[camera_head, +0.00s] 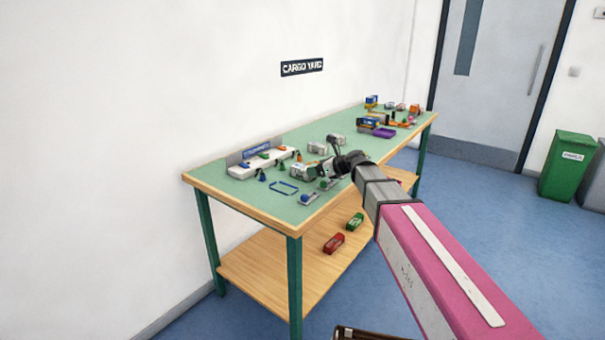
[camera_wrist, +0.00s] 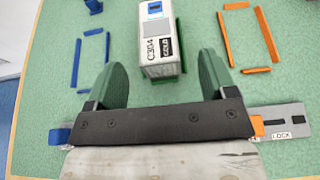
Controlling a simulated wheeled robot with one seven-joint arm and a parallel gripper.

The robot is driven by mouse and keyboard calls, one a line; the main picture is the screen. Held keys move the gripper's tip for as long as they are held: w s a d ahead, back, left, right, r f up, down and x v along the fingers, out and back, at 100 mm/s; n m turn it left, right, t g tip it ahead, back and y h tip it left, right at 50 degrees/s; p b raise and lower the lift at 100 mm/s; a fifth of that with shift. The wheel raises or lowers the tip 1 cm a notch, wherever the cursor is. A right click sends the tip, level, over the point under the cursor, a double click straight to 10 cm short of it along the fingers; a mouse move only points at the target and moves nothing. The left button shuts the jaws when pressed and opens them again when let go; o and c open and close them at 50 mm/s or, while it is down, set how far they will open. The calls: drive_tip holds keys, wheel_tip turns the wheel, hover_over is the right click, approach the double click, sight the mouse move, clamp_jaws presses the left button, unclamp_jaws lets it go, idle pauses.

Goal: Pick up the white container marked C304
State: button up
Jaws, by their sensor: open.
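The white container marked C304 (camera_wrist: 158,30) stands on the green table top at the top middle of the wrist view. A blue patch is on its top, and a dark label is beside the C304 marking. My gripper (camera_wrist: 162,72) is open, with one green finger on each side of the container's near end. Gaps show between both fingers and the container, so nothing is held. In the head view my gripper (camera_head: 328,169) is low over the table's near half, beside a whitish container (camera_head: 301,172); its marking is too small to read there.
In the wrist view, a blue outline (camera_wrist: 78,62) lies left and an orange outline (camera_wrist: 229,45) right. Green strips (camera_wrist: 183,45) border the container. A grey LOCK plate (camera_wrist: 287,119) shows right of my gripper. More containers (camera_head: 317,147) and a purple tray (camera_head: 384,132) stand farther along.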

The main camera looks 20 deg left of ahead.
sight(303, 172)
drive_tip(key=x, duration=0.5)
drive_tip(key=shift+f, duration=0.15)
drive_tip(key=shift+s, duration=0.1)
drive_tip(key=c, duration=1.1)
